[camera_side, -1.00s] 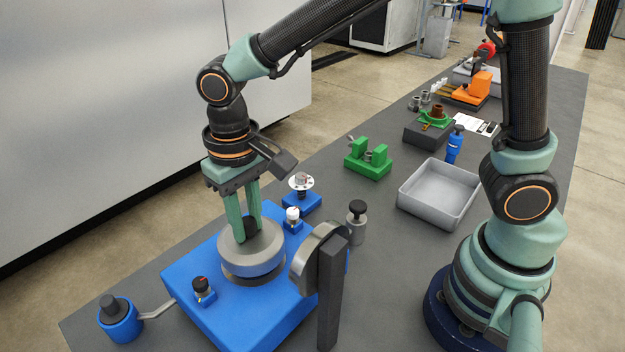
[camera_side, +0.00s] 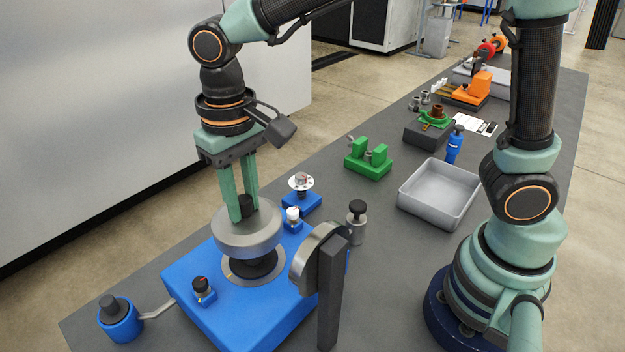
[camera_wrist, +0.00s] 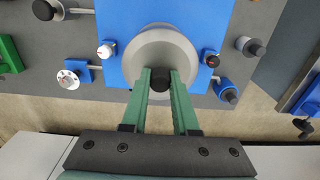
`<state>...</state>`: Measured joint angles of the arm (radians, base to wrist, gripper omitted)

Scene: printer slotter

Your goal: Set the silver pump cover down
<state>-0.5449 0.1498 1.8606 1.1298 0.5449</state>
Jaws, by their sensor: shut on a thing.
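The silver pump cover (camera_side: 247,236) is a round grey disc with a black knob (camera_side: 246,204) on top. My gripper (camera_side: 246,212) is shut on the black knob and holds the cover raised above the blue pump block (camera_side: 205,284). Below the cover, a dark round opening with a grey ring (camera_side: 231,268) shows on the block's top. In the wrist view, the cover (camera_wrist: 147,42) lies over the blue block (camera_wrist: 222,20), and my gripper's fingers (camera_wrist: 161,78) close on the knob. The cover hides part of the opening.
Small knobs (camera_side: 203,288) sit on the block's corners. A grey tray (camera_side: 408,208) and a green fixture (camera_side: 368,166) lie farther back.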

